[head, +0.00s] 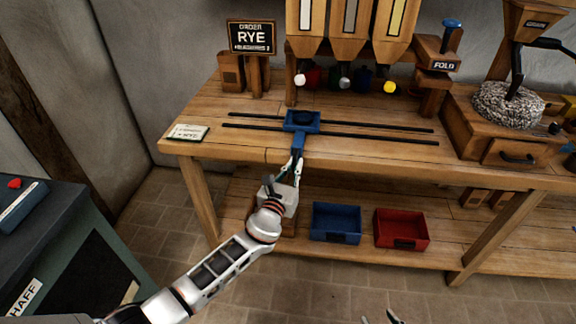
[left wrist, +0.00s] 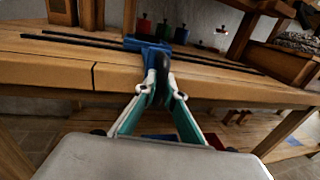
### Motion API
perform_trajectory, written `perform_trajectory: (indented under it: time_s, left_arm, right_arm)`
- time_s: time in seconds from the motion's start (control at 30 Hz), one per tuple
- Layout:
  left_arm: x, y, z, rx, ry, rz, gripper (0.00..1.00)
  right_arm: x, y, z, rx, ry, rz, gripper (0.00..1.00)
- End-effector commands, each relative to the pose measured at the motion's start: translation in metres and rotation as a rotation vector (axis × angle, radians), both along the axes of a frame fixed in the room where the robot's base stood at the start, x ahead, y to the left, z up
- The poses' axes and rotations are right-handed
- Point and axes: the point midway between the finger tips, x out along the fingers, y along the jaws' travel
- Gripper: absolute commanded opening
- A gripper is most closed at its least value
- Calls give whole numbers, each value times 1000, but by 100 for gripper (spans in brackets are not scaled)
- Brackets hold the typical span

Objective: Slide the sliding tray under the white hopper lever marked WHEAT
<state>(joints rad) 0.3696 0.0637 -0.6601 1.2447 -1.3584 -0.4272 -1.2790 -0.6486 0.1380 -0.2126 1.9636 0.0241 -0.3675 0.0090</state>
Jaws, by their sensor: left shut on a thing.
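The blue sliding tray (head: 302,121) sits on two dark rails on the wooden bench, toward their left part. It also shows in the left wrist view (left wrist: 140,43). The white hopper lever (head: 300,80) hangs behind the tray, nearly in line with it in the head view. I cannot read a WHEAT mark on it. My left gripper (head: 297,158) is shut on the tray's front handle (head: 298,141); the left wrist view shows its fingers (left wrist: 161,88) closed there. My right gripper (head: 380,318) shows only its fingertips at the bottom edge, apart and empty.
A grey lever (head: 344,83) and a yellow lever (head: 389,87) hang to the right of the white one. The rails (head: 385,135) are clear right of the tray. A card (head: 187,132) lies at the left. Blue (head: 336,223) and red (head: 401,229) bins stand on the shelf below.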

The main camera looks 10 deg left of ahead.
Motion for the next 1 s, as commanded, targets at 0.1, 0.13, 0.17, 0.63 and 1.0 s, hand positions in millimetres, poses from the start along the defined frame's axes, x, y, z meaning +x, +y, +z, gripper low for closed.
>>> perform_trajectory:
  time_s: [0.1,0.13,0.17,0.63,1.0]
  left_arm:
    - [0,-1,1,1,-1,1,0]
    - [0,-1,1,1,-1,1,0]
    - [0,-1,1,1,-1,1,0]
    - [0,0,1,1,-1,1,26]
    - [-25,6,-1,-1,1,1,26]
  right_arm:
    - [0,0,0,0,0,0,40]
    - [0,0,0,0,0,0,40]
    - [0,0,0,0,0,0,40]
    - [0,0,-1,-1,1,0,40]
    - [-1,-1,-2,-4,3,2,40]
